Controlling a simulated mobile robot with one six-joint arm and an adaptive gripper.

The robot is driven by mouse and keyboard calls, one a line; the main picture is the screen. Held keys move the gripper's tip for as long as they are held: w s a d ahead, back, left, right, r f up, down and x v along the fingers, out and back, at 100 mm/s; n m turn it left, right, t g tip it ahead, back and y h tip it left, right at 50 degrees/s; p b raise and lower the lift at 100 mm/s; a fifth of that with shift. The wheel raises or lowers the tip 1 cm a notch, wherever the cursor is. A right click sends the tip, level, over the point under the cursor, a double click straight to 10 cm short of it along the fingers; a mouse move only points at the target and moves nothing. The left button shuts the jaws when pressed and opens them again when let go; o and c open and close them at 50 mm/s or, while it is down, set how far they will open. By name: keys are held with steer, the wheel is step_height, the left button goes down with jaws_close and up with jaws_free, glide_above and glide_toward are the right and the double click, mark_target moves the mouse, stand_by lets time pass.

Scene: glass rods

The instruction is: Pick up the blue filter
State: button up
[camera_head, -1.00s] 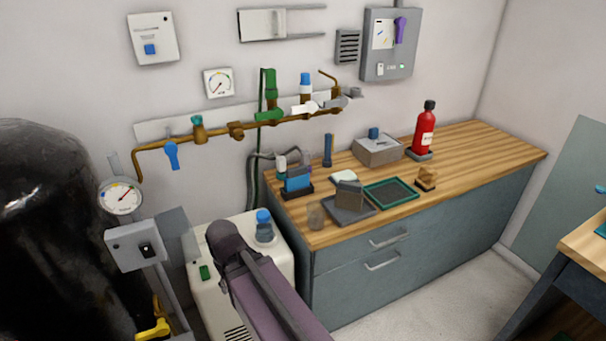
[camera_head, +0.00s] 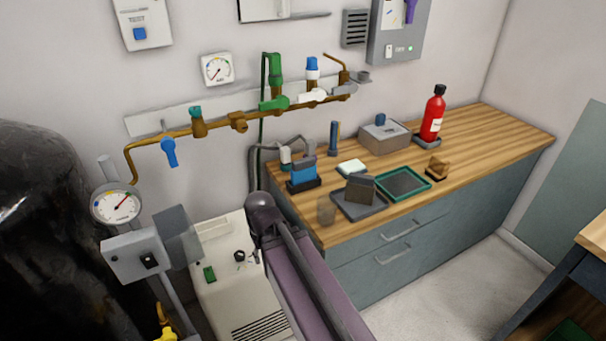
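A small piece with a blue cap stood on top of the white machine (camera_head: 235,310) a second ago; it may be the blue filter. It does not show now, and my arm covers much of that spot. A blue block (camera_head: 303,172) stands in a black holder at the bench's left end; I cannot tell whether that is the filter. My purple-grey arm link reaches up from the bottom middle across the machine's right side. My gripper is not visible.
The wooden bench (camera_head: 480,132) carries a grey box (camera_head: 385,138), a red bottle (camera_head: 433,118), a green-rimmed tray (camera_head: 404,185) and a clear beaker (camera_head: 326,211). Brass pipes with valves run along the wall. A dark cylinder (camera_head: 40,240) and a grey switch box (camera_head: 137,256) stand at left.

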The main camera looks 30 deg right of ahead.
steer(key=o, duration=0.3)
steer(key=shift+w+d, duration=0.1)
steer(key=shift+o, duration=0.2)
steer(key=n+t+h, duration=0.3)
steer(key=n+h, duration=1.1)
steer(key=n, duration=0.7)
glide_toward(302, 161)
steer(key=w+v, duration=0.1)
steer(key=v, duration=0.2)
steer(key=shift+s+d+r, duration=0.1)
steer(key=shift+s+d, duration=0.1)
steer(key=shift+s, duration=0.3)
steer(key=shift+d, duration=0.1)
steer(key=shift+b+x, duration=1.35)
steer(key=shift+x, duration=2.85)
